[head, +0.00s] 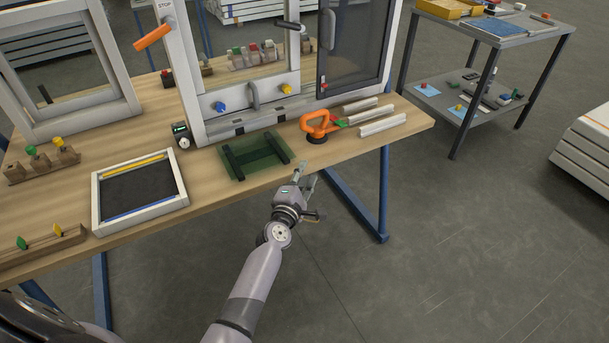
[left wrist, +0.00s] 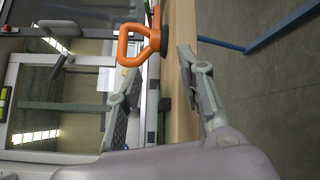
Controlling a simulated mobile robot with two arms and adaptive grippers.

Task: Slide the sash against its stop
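A white window frame (head: 188,85) stands upright on the workbench, with a "STOP" label (head: 165,5) on its left upright. The glazed sash appears to be the pane section with a light right stile (head: 293,55), a dark lever handle (head: 289,25) and a grey pull (head: 254,96) at its bottom. A gap shows between the stile and the dark mesh panel (head: 352,45). My left gripper (head: 307,176) is open and empty at the bench's front edge, apart from the sash. Its spread fingers also show in the left wrist view (left wrist: 160,85). My right gripper is not in view.
An orange suction lifter (head: 318,126) stands right of a green glass piece (head: 254,156), both before the frame. White strips (head: 382,124) lie further right. A small screen frame (head: 140,188) lies left. An orange handle (head: 154,36) sticks out from the left upright.

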